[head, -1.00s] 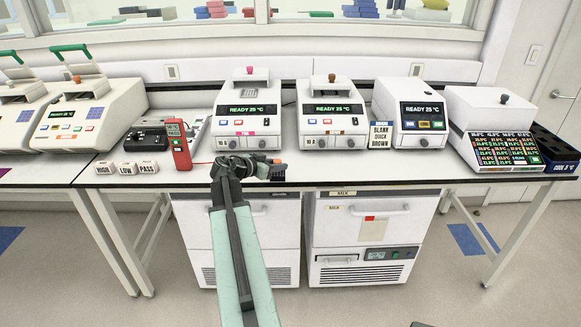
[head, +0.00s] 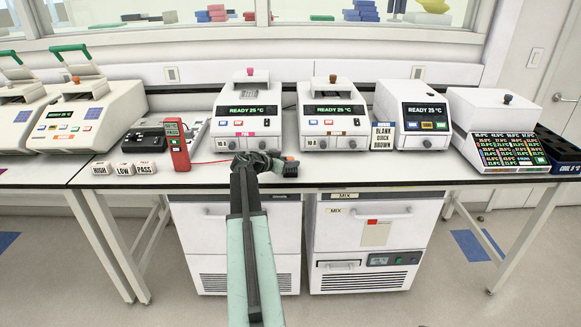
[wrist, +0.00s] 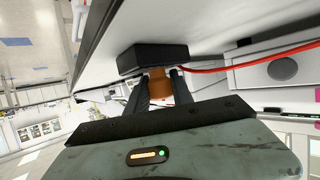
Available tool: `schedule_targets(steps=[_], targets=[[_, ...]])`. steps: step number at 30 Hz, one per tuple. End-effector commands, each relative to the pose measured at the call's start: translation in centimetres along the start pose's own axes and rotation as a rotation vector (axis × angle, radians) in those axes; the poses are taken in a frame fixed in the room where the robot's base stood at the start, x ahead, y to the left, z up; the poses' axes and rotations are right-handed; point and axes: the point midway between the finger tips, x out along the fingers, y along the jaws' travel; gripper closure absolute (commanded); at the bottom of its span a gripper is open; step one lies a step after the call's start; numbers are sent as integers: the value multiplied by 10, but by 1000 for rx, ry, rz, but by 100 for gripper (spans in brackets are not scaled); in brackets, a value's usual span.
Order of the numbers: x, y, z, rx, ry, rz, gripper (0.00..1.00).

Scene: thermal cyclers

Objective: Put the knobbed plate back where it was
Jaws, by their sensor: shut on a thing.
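My gripper (head: 272,162) is over the front edge of the bench, in front of the cycler with the pink knob. In the wrist view its two fingers (wrist: 158,95) are shut on the orange-brown knob (wrist: 160,88) of a black plate (wrist: 153,60). In the head view the dark plate (head: 290,171) shows just right of my gripper, partly hidden by it. I cannot tell whether it touches the bench.
A red handheld meter (head: 177,145) with a red cable stands left, near white blocks (head: 124,168). A "BLANK QUICK BROWN" card (head: 383,136) and more machines stand right.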

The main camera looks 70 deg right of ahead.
Motion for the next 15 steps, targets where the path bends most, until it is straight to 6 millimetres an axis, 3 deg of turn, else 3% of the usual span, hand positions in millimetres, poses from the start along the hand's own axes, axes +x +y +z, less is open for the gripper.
schedule_targets(steps=[6,7,9,15], targets=[[1,0,2,0,0,1,100],[1,0,2,0,0,1,70],[1,0,1,0,0,1,50],[1,1,1,0,0,1,50]])
